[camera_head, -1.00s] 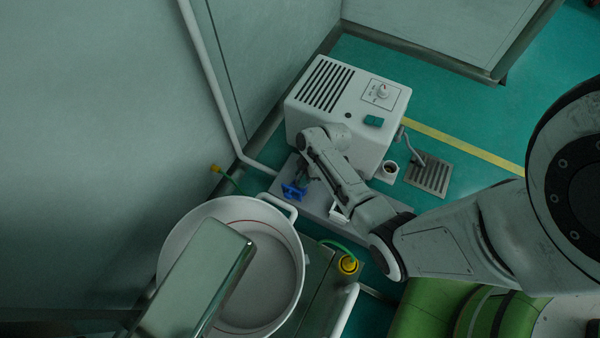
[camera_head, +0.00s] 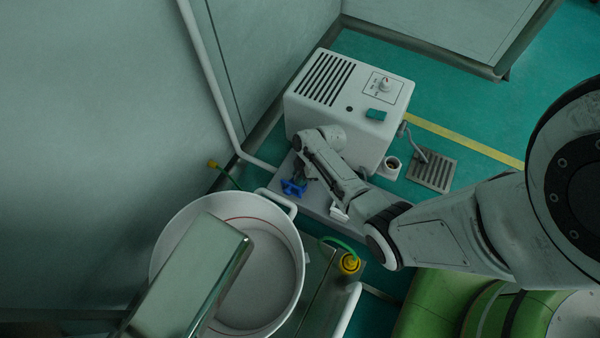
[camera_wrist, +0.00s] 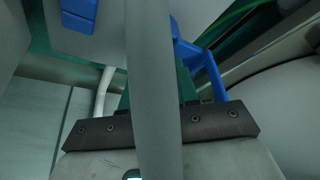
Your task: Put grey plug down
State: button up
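I cannot clearly make out the grey plug in either view. In the head view my arm reaches to the left, and its end bends down beside the white machine (camera_head: 350,100). A blue part (camera_head: 293,188) shows just below the arm's end, above the grey base plate. My gripper (camera_wrist: 160,85) shows in the wrist view as a dark bracket with screws, with dark green and blue parts beyond it. A grey bar (camera_wrist: 152,80) crosses close in front of the camera and hides the middle. Whether the fingers hold anything is hidden.
A large white round pan (camera_head: 160,250) stands at lower left, partly covered by a shiny metal box (camera_head: 190,275). A yellow fitting with a green cable (camera_head: 349,263) is right of the pan. A floor drain (camera_head: 432,170) lies right of the machine. Green floor is clear at upper right.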

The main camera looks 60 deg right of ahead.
jog(key=o, duration=0.4)
jog(key=shift+o, duration=0.2)
jog(key=shift+r, duration=0.1)
jog(key=shift+r, duration=0.2)
jog(key=p+v, duration=0.7)
jog(key=v, duration=0.5)
jog(key=s+a+r+m+g+h, duration=0.1)
jog(key=s+a+r+m, duration=0.3)
jog(key=a+r, duration=0.3)
jog(key=s+a+r+m+g+h, duration=0.1)
jog(key=s+a+r+m+h, duration=0.1)
jog(key=s+a+r+m, duration=0.3)
notch_tip(320, 180, up, 4)
jog(key=s+a, duration=0.1)
jog(key=a, duration=0.1)
jog(key=shift+s+a+r, duration=0.15)
jog(key=shift+a+r, duration=0.1)
jog(key=shift+a, duration=0.1)
jog(key=shift+r, duration=0.1)
